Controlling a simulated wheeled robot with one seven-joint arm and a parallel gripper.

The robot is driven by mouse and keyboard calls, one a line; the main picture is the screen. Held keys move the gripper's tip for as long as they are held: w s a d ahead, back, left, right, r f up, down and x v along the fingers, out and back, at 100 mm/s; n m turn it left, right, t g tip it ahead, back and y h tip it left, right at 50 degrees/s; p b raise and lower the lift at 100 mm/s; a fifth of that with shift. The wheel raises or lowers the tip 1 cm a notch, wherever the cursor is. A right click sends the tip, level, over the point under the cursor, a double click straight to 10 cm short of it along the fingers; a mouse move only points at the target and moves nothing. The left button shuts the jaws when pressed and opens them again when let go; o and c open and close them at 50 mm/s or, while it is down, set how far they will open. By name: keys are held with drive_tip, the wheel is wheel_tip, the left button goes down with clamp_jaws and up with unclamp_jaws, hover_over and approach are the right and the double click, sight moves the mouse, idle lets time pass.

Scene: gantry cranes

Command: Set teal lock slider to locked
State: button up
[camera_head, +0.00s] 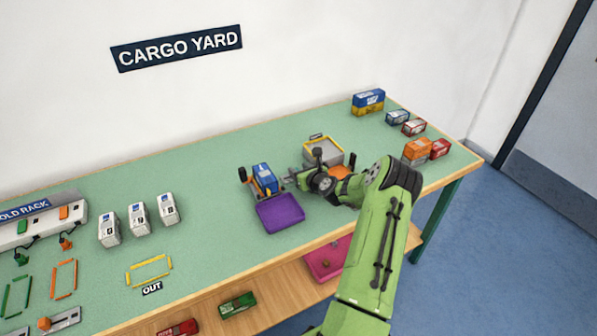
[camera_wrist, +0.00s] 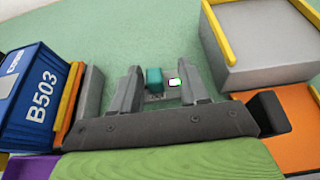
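The teal lock slider (camera_wrist: 154,79) shows in the wrist view as a small teal block on a grey base. A small white patch with a green edge (camera_wrist: 174,82) is just right of it. My gripper (camera_wrist: 159,85) is open, with one grey finger on each side of the slider in the picture. Gaps show between the block and both fingers, so it is not gripped. How deep the fingers reach around it I cannot tell. In the head view my gripper (camera_head: 291,181) is low over the table, and I cannot make out the slider there.
A blue container marked B503 (camera_wrist: 30,90) stands close on the left, with a purple tray (camera_head: 280,213) in front. A grey, yellow-rimmed box (camera_wrist: 265,55) stands close on the right. An orange block (camera_wrist: 290,125) is near my gripper's right side. Green tabletop beyond is clear.

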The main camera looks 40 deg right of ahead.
drive_tip(key=shift+a, duration=0.1)
drive_tip(key=p+v, duration=0.3)
drive_tip(key=v, duration=1.2)
drive_tip(key=shift+s+r, duration=0.2)
drive_tip(key=shift+s, duration=0.15)
drive_tip(key=shift+w, duration=0.1)
